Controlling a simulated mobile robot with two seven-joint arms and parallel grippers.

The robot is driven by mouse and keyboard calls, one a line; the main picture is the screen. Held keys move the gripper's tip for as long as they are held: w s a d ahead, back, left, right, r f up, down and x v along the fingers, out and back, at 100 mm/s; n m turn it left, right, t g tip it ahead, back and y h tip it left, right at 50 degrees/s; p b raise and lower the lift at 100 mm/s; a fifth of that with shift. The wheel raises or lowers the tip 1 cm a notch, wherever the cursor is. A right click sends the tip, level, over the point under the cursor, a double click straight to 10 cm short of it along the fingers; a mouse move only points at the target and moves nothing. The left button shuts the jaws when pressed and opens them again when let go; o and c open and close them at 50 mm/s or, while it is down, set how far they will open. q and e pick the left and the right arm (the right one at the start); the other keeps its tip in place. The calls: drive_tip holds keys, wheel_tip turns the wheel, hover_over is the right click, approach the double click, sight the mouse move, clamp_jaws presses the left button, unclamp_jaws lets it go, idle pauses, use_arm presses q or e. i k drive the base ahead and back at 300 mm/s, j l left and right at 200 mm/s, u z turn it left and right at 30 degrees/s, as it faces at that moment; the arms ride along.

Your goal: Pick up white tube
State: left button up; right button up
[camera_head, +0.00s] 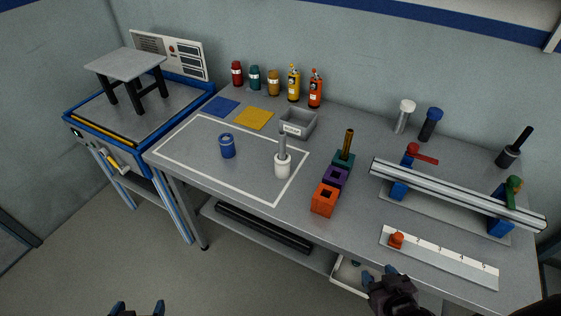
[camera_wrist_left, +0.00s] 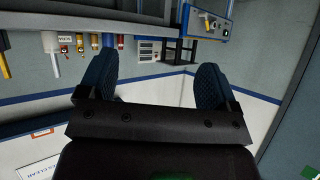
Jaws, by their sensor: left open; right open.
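A tube with a white cap (camera_head: 404,115) stands upright at the back right of the table, left of a dark tube with a blue cap (camera_head: 431,124). A white cup (camera_head: 282,168) with a grey rod upright in it stands inside the white outline. I cannot tell which of these is the white tube. My left gripper (camera_head: 138,309) is open and empty at the bottom edge, off the table; its spread fingers also show in the left wrist view (camera_wrist_left: 154,82). My right gripper (camera_head: 380,276) is open at the table's front edge, far from both, with nothing visible between its fingers.
A blue cylinder (camera_head: 227,146) is inside the outline. Orange, purple and green blocks (camera_head: 324,201) stand mid-table. A metal rail (camera_head: 455,190) on blue supports and a white scale strip (camera_head: 440,258) fill the right side. Several bottles (camera_head: 293,84) and a grey bin (camera_head: 299,124) are behind.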

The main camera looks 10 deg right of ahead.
sight(282, 168)
drive_tip(key=i+j+z, duration=0.15)
drive_tip(key=j, duration=0.35)
drive_tip(key=i+j+z, duration=0.1)
drive_tip(key=j, duration=0.45)
drive_tip(key=i+j+z, duration=0.15)
drive_tip(key=j, duration=0.4)
drive_tip(key=i+j+z, duration=0.1)
drive_tip(key=i+j, duration=0.15)
drive_tip(key=j, duration=0.3)
drive_tip(key=i+j+z, duration=0.15)
drive_tip(key=j, duration=0.4)
drive_tip(key=j+z, duration=0.1)
drive_tip(key=j, duration=0.45)
